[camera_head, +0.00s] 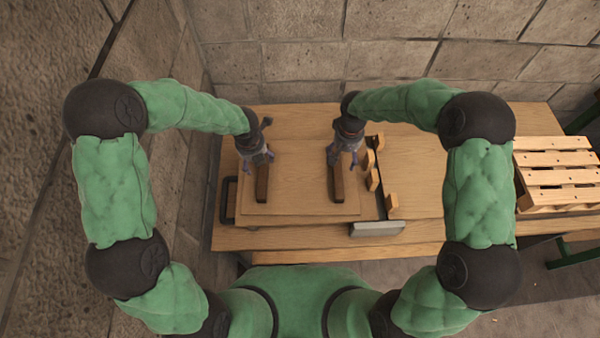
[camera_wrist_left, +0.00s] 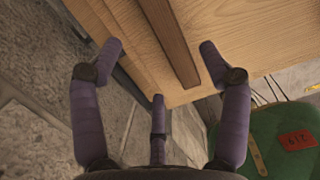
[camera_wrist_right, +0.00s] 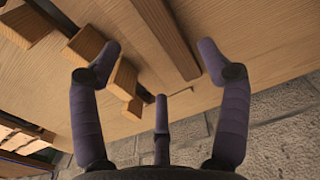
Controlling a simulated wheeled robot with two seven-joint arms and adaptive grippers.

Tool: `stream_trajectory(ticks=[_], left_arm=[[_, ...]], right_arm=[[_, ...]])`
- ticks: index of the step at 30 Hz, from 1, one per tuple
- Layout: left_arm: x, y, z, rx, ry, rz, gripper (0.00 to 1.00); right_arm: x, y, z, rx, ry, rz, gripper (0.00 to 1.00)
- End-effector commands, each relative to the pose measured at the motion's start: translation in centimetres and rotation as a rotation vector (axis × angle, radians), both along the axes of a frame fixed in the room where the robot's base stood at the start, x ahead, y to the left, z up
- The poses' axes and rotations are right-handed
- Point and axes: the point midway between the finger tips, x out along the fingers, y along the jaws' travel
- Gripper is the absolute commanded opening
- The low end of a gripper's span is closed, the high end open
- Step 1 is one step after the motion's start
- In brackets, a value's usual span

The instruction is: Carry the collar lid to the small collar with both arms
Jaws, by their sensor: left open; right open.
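The collar lid (camera_head: 300,195) looks like a flat, square wooden board lying on the wooden table. Two dark wooden grip bars stand on it, a left bar (camera_head: 262,186) and a right bar (camera_head: 338,184). My left gripper (camera_head: 257,162) is open above the far end of the left bar; this bar (camera_wrist_left: 172,42) runs between its spread fingers in the left wrist view. My right gripper (camera_head: 343,160) is open over the right bar, which also shows between its fingers in the right wrist view (camera_wrist_right: 165,38). Neither gripper visibly touches a bar. I cannot clearly make out the small collar.
Several wooden blocks (camera_head: 372,180) on a dark strip and a grey plate (camera_head: 377,229) lie right of the lid. A black loop handle (camera_head: 229,200) is at its left. Slatted pallets (camera_head: 556,175) stand far right. The table (camera_head: 425,195) is bare on its right. A stone wall is behind.

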Motion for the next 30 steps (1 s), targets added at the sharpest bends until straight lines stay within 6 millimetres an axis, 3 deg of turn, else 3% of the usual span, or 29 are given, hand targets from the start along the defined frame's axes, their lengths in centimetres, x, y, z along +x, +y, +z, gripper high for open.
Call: stream_trajectory(ticks=[18, 30], left_arm=[[1.2, 0.0, -8.9, -0.001, 0.003, 0.000, 0.77], [1.5, 0.0, -10.2, -0.001, 0.002, 0.001, 0.77]], right_arm=[[-0.1, 0.0, -9.0, 0.000, 0.003, -0.001, 0.76], [0.0, 0.0, -10.3, 0.000, 0.000, 0.000, 0.76]])
